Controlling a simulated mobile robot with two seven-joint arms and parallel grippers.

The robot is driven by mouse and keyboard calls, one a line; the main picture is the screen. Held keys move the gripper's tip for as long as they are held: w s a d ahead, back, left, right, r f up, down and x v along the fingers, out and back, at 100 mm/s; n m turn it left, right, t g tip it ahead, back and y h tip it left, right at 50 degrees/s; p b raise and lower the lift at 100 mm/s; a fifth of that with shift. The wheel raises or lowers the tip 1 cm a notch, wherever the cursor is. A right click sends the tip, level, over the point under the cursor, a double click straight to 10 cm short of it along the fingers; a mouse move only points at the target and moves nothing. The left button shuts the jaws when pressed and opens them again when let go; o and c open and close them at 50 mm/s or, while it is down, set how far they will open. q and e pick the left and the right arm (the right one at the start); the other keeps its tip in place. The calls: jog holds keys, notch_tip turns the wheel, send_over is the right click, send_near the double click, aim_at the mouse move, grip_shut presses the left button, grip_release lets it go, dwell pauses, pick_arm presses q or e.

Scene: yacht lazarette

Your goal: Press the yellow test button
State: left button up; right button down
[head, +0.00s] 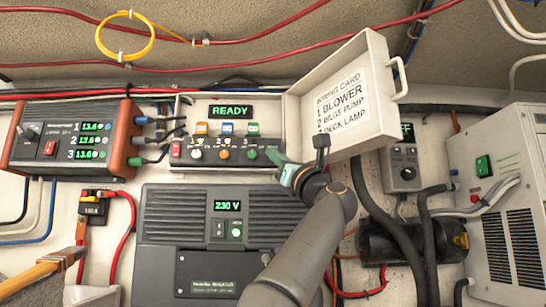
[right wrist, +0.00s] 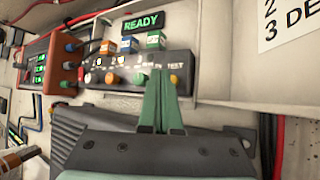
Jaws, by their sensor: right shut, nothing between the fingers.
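The yellow test button (right wrist: 174,79) shows in the right wrist view at the right end of the dark control strip, by a "TEST" label. In the head view it is hidden around my right gripper. My right gripper (head: 281,160) is shut and empty, its tips pointing at the right end of the strip. In the right wrist view its green fingers (right wrist: 161,74) stand just left of the yellow button, partly overlapping it in the picture. I cannot tell whether they touch the panel. My left gripper is not in view.
The control panel (head: 185,107) has a lit READY display and several coloured knobs. Its open lid (head: 375,75), bearing a wiring card, stands close right of my right gripper. A dark inverter (head: 160,215) sits below. A wood-coloured item (head: 40,272) is at lower left.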

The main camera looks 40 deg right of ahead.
jog(key=shift+w+d+r, duration=0.1)
jog(key=shift+w+d+p, duration=0.2)
jog(key=shift+w+p, duration=0.05)
jog(key=shift+p, duration=0.1)
jog(key=shift+w+d+p, duration=0.25)
jog(key=shift+w+p, duration=0.05)
jog(key=shift+p, duration=0.05)
dwell(0.6)
jog(key=shift+s, duration=0.1)
jog(key=shift+s+a+b, duration=0.45)
jog(key=shift+s+a, duration=0.05)
jog(key=shift+a, duration=0.05)
jog(key=shift+s, duration=0.1)
jog(key=shift+s+a+b, duration=1.1)
jog(key=shift+s+a, duration=0.5)
jog(key=shift+s, duration=0.25)
